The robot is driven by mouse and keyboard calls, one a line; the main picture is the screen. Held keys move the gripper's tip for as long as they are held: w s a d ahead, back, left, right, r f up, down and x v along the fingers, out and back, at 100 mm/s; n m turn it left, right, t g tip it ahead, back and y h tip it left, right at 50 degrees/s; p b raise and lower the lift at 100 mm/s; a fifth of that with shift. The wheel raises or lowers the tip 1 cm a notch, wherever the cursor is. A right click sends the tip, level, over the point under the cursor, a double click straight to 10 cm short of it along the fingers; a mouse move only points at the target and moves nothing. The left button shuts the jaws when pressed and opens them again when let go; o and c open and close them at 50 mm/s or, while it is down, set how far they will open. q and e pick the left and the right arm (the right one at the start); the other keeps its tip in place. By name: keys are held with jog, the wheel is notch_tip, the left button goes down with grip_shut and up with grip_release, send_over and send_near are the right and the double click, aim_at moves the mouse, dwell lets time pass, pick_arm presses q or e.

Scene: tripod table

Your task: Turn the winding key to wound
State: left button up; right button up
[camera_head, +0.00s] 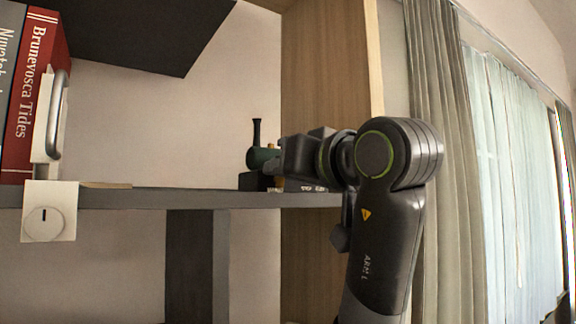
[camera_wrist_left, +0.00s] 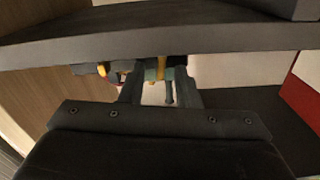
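A small toy locomotive (camera_head: 262,156) with a dark green boiler and black chimney stands on a dark base at the right end of the shelf. My left gripper (camera_head: 279,160) is at its right side, covering part of it. In the left wrist view, which looks upside down, the two fingers of my left gripper (camera_wrist_left: 160,86) are apart. Green and yellow parts of the locomotive (camera_wrist_left: 161,69) and its chimney show between them. I cannot make out the winding key clearly or whether a finger touches it. My right gripper is not in view.
The grey shelf (camera_head: 180,198) has a white plate with a round dial (camera_head: 46,218) on its front edge. Books (camera_head: 30,95) and a white panel with a metal handle (camera_head: 56,115) stand at left. A wooden upright (camera_head: 325,75) rises behind my arm. Mid-shelf is mostly clear.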

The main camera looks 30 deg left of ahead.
pick_arm(q)
grip_shut()
jog(key=shift+m, duration=0.3)
jog(key=shift+w+f+m+b, duration=0.15)
jog(key=shift+f+m+b, duration=0.05)
jog(key=shift+m+b, duration=1.05)
jog(key=m+b, duration=0.4)
jog(key=m, duration=0.1)
jog(key=shift+w+d+f+m, duration=0.15)
jog(key=shift+f+m, duration=0.05)
jog(key=shift+m, duration=0.05)
jog(key=m+b, duration=0.4)
jog(key=shift+w+f, duration=0.1)
jog(key=shift+f, duration=0.1)
jog(key=shift+m+b, duration=1.15)
jog(key=shift+m, duration=0.65)
